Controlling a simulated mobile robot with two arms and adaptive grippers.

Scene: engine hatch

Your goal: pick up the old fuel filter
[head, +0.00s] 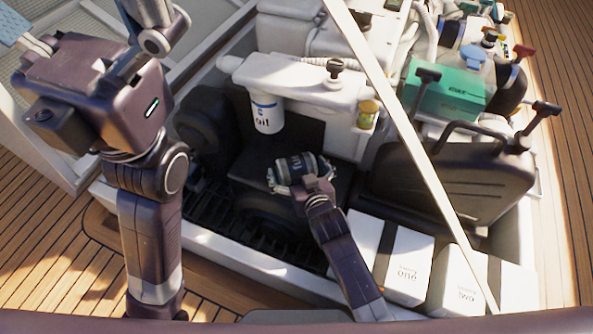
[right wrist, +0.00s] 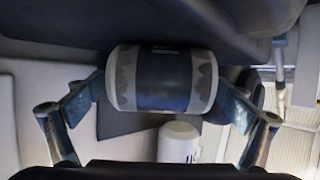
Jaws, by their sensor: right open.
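The fuel filter, a dark cylinder with grey, scalloped end bands (head: 296,163), is in the dark middle of the engine hatch in the head view. It lies on its side and fills the upper middle of the right wrist view (right wrist: 160,78). My right gripper (head: 300,180) is open around it, one finger by each end. In the right wrist view my right gripper (right wrist: 162,95) has its fingertips close to both ends; I cannot tell whether they touch. What supports the filter is unclear. My left arm stands at the left, but its gripper is out of view.
A white oil filter (head: 266,113) hangs behind the fuel filter. White boxes (head: 395,265) stand at the lower right of the hatch. A light diagonal bar (head: 405,140) crosses the view at the right. A green box (head: 445,92) is at the upper right.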

